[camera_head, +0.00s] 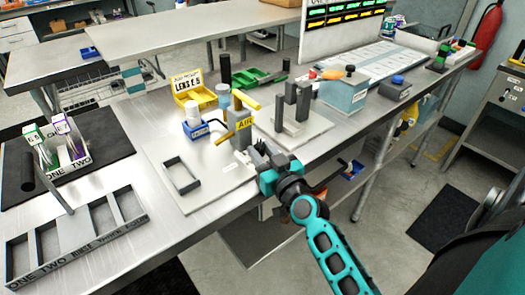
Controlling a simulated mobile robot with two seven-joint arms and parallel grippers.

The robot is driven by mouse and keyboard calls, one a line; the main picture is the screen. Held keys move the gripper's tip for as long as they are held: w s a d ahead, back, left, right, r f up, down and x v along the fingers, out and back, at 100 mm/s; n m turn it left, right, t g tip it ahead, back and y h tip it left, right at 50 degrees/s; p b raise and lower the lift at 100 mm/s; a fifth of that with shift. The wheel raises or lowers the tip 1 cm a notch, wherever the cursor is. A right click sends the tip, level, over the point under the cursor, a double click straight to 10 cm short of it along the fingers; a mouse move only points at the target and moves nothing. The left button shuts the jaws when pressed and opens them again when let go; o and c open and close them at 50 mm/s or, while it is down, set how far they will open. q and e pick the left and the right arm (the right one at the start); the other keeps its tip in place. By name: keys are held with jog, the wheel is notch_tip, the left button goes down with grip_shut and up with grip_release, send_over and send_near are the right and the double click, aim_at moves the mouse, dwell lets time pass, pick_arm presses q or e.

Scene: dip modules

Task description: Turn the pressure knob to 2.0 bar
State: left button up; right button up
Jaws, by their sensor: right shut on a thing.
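A grey block with a yellow AIR label (244,124) stands upright on a pale plate on the bench. Yellow lever-like parts show at its top and left. My right gripper (264,155) is at the block's front right side, low near the plate. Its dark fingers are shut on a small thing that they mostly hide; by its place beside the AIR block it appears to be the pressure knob. The knob's scale and pointer cannot be read here. My left gripper is not in view.
A blue bin (195,130) with a white jar and a yellow bin (187,90) lie to the left. A labelled rack (75,240) is at the front left. The bench's front edge runs under my right arm.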

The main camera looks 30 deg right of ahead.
jog(key=o, duration=1.1)
jog(key=shift+c, duration=0.2)
jog(key=shift+s, duration=0.1)
jog(key=s+a+b, duration=0.1)
jog(key=s, duration=1.1)
jog(key=shift+s, duration=0.35)
jog(key=shift+a, duration=0.15)
